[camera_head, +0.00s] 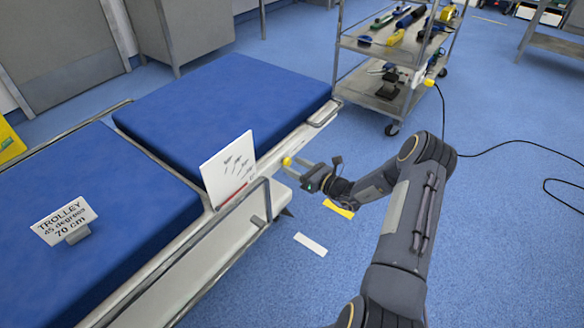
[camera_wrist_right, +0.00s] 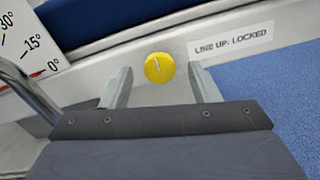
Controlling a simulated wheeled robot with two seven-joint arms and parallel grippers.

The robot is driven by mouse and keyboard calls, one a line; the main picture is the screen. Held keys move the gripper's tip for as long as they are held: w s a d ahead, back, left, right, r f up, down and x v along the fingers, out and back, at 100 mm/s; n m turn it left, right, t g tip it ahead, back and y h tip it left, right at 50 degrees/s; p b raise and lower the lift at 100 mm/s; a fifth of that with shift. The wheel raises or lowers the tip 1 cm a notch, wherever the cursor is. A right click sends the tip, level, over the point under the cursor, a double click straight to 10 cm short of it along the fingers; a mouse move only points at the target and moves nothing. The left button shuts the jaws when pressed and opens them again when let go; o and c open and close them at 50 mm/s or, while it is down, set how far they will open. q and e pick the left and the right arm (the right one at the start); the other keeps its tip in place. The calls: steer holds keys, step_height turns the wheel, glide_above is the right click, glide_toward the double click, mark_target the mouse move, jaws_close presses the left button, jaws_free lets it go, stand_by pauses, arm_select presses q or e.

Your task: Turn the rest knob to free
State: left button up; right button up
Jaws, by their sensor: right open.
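The rest knob (camera_head: 287,161) is a small yellow round knob on the side rail of the blue-padded table. In the right wrist view the knob (camera_wrist_right: 159,67) shows its face with a short white line, close to upright and slightly tilted. A label (camera_wrist_right: 232,43) beside it reads "LINE UP: LOCKED". My right gripper (camera_head: 297,168) is open at the table's side, pointing at the knob. In the wrist view the knob appears between the fingertips of the right gripper (camera_wrist_right: 161,80), with gaps on both sides. My left gripper is out of view.
A white angle board (camera_head: 229,170) stands beside the knob; its scale (camera_wrist_right: 30,40) shows near the left finger. A metal side rail (camera_head: 225,222) runs close by. A sign (camera_head: 64,219) reads "TROLLEY 45 degrees 70 cm". A tool cart (camera_head: 372,92) stands behind.

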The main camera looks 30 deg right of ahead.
steer(key=shift+w+a, duration=0.3)
steer(key=shift+w, duration=0.3)
steer(key=c, duration=1)
steer(key=shift+o, duration=0.2)
